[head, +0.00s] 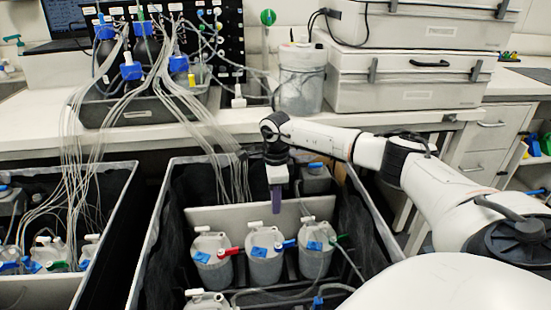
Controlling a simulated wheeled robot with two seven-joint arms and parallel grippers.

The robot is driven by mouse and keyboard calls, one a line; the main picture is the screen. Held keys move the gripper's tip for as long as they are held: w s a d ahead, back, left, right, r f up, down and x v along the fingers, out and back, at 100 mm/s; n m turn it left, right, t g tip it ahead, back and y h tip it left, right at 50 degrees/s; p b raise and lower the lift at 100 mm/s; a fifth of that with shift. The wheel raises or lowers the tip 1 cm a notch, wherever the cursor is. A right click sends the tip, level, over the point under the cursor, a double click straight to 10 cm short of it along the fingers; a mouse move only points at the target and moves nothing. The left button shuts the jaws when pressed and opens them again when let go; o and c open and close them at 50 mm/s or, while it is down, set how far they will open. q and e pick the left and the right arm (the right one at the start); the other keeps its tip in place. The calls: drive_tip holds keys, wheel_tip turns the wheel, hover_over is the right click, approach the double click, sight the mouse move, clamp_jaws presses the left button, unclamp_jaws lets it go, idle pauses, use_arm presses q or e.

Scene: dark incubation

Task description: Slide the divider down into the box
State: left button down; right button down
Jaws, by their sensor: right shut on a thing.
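The divider (230,216) is a pale flat panel. It stands crosswise inside the box (147,240), behind a row of bottles. The box is open-topped with a dark lining and a light rim. My right gripper (276,205) reaches down into the box from above and is shut on the divider's upper edge near its middle. Its purple fingertips cover a small part of the panel. The divider's lower edge is hidden behind the bottles, so I cannot tell how deep it sits. My left gripper is not in view.
Grey-white bottles (264,262) with blue tags and tubing stand in front of the divider; another bottle (316,180) is behind it. A second box (122,195) stands at left. Tubes (190,105) hang from the bench (150,140). White cases (405,80) sit on the bench.

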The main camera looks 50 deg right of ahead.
use_arm(q)
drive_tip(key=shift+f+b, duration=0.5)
drive_tip(key=shift+b, duration=0.05)
use_arm(e)
drive_tip(key=shift+s+f, duration=0.1)
drive_tip(key=shift+f, duration=0.65)
drive_tip(key=shift+a+f, duration=0.1)
drive_tip(key=shift+f, duration=0.2)
drive_tip(key=c, duration=1.7)
unclamp_jaws()
drive_tip(key=shift+f, duration=0.2)
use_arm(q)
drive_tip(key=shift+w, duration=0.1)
use_arm(e)
drive_tip(key=shift+r, duration=0.2)
